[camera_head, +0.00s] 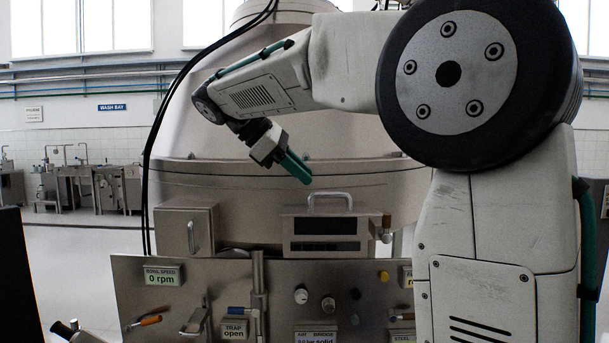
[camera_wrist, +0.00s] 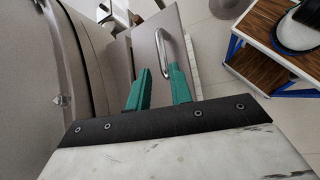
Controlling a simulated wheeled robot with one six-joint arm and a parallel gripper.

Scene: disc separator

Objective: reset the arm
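My arm reaches across the upper part of the head view, and my gripper (camera_head: 297,168) hangs down to the left in front of the large steel separator (camera_head: 380,185). In the wrist view the two green fingers of my gripper (camera_wrist: 158,88) stand apart with a gap between them. Nothing is seen held between them. Beyond the fingers in the wrist view is a flat steel face with a metal handle (camera_wrist: 162,52). The finger tips appear apart from the handle, though the exact distance cannot be told.
A control panel (camera_head: 215,300) with knobs, levers and labels stands low in front, reading 0 rpm and trap open. A handled box (camera_head: 320,222) sits above it, a steel cabinet (camera_head: 185,230) to its left. A wooden-shelved blue cart (camera_wrist: 262,62) is at right in the wrist view.

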